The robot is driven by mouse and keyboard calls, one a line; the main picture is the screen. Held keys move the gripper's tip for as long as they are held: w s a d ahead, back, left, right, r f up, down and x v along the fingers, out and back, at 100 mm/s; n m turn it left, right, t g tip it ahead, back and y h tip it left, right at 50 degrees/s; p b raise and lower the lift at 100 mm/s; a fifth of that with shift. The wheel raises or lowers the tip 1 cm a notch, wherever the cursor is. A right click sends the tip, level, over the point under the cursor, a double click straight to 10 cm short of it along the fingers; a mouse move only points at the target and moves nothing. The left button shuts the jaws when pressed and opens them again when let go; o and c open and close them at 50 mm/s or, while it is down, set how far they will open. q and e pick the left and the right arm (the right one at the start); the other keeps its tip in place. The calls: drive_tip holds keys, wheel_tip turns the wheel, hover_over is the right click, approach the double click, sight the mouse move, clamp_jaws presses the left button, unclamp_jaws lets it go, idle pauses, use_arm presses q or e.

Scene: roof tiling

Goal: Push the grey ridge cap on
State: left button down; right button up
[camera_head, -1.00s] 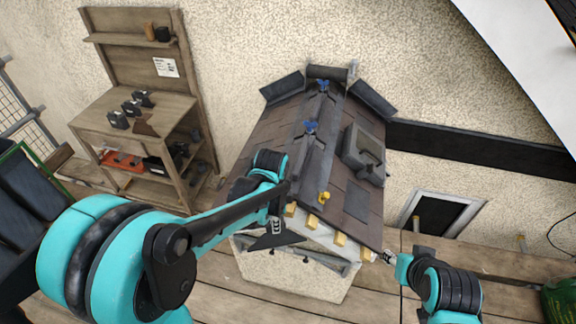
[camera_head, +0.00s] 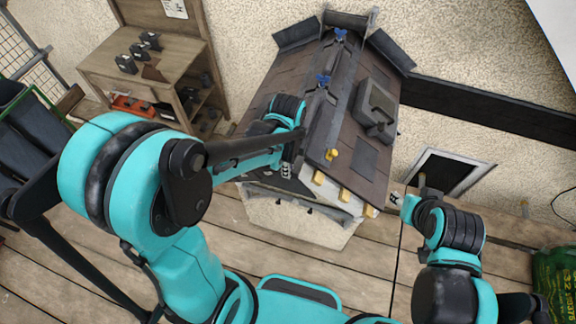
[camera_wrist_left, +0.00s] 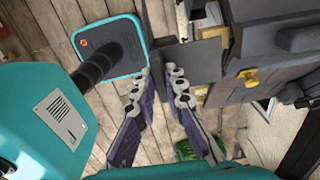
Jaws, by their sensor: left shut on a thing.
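The grey ridge cap (camera_wrist_left: 196,60) is a dark grey folded piece at the fingertips of my left gripper (camera_wrist_left: 161,74) in the left wrist view. The left gripper is shut on it. In the head view this gripper (camera_head: 286,170) is at the near left end of the roof model (camera_head: 367,157), and the cap is mostly hidden by my arm. A grey ridge strip (camera_head: 327,112) runs along the roof top, with two blue clamps (camera_head: 322,81) and a yellow one (camera_head: 331,154). My right gripper (camera_head: 397,197) is beside the roof's lower right corner; its jaws are too small to judge.
A grey roof window (camera_head: 376,105) rises from the right slope. A wooden shelf unit (camera_head: 150,75) with several dark blocks stands at the left. A framed dark opening (camera_head: 440,172) is in the wall at the right. Plank floor (camera_head: 345,262) lies in front of the roof model.

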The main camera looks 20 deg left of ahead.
use_arm(q)
drive_tip(key=shift+f+b, duration=0.95)
drive_tip(key=shift+f, duration=0.6)
drive_tip(key=shift+w+f, duration=0.15)
drive_tip(key=shift+w, duration=1.4)
drive_tip(key=shift+w+b, duration=0.55)
drive_tip(key=shift+w, duration=1.6)
